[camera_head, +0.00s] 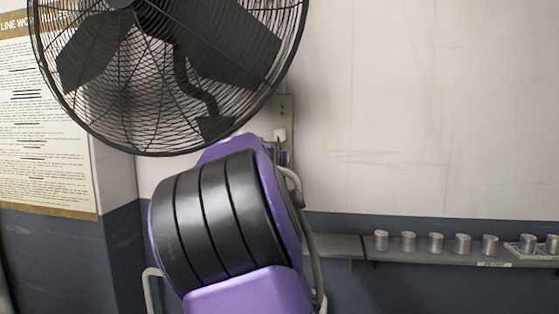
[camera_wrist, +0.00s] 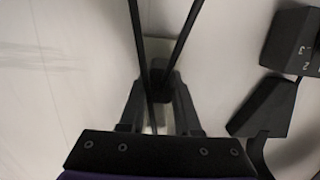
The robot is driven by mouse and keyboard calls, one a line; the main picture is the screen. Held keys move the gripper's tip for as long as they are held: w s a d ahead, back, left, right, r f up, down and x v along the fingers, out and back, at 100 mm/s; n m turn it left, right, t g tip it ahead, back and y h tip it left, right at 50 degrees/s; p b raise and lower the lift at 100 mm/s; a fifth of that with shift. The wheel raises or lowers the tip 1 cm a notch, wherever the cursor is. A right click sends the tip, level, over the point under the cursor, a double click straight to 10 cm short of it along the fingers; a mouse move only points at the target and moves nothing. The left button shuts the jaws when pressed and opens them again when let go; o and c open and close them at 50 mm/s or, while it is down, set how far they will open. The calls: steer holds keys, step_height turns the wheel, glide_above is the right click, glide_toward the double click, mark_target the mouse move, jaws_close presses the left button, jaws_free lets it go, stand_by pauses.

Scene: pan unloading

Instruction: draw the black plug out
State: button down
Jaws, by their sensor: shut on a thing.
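The black plug (camera_wrist: 160,76) is in the middle of the wrist view, between the two dark fingers of my gripper (camera_wrist: 160,92). The gripper is shut on it. Thin dark lines, perhaps cords, run from the plug toward the top of that view. A pale wall plate (camera_wrist: 157,46) lies behind the plug; I cannot tell whether the prongs are in it. In the head view the wall plate (camera_head: 285,108) shows above my purple and black arm, with a white plug (camera_head: 279,134) at its lower part. My arm hides the gripper and the black plug there.
A large black caged fan (camera_head: 170,70) hangs at the upper left, close above my arm. A shelf (camera_head: 340,246) with several small metal cylinders (camera_head: 436,243) runs along the wall at right. A notice (camera_head: 40,120) hangs at left. The upper right wall is bare.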

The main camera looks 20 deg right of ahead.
steer(key=shift+s+a+b, duration=0.25)
steer(key=shift+s+b, duration=0.05)
steer(key=shift+b, duration=0.2)
steer(key=shift+f+b+v, duration=0.1)
steer(key=shift+b+v, duration=0.65)
steer(key=shift+b, duration=0.05)
steer(key=shift+f+b+v, duration=0.15)
steer(key=shift+b+v, duration=0.65)
